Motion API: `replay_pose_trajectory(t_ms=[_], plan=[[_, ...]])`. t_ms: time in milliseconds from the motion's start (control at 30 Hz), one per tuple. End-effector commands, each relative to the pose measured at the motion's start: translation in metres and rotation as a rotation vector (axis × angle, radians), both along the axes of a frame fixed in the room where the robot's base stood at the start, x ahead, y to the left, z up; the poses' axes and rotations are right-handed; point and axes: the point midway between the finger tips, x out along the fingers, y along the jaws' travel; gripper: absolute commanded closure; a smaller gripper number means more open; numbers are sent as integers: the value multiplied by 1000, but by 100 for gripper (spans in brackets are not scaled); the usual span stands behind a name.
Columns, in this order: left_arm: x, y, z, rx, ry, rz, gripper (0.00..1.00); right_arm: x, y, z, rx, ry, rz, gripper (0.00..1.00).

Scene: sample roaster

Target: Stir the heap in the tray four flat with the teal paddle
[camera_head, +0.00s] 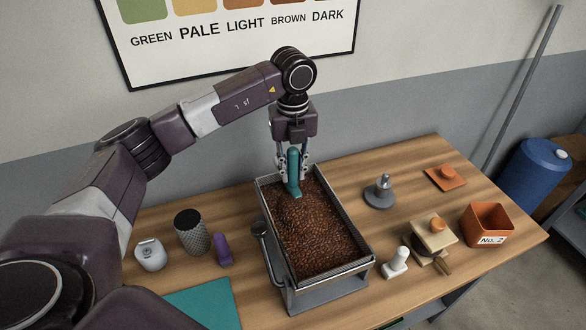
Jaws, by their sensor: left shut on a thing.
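The tray (368,261) is a long metal box on the wooden table, filled with brown beans. The beans form a heap (305,222) that looks raised toward the far half and spreads to the walls. My left gripper (292,168) points down over the far end of the tray. It is shut on the teal paddle (293,176), which stands upright with its lower end at the beans. How deep the paddle reaches into them is hidden. My right gripper does not show.
A dark cup (190,232), a white device (150,255) and a purple object (221,250) stand left. Right are a grey weight-like piece (379,194), a white-handled tool (396,263) and an orange box (487,224).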

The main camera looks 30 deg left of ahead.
Motion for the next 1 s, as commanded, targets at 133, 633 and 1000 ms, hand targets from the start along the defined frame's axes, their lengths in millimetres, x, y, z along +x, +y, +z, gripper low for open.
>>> replay_pose_trajectory(t_ms=[133,633,1000], plan=[[-8,9,0,1,-1,3,100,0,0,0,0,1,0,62],[-42,36,1,-1,-1,0,100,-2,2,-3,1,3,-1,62],[-33,29,1,-2,-1,0,100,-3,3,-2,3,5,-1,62]])
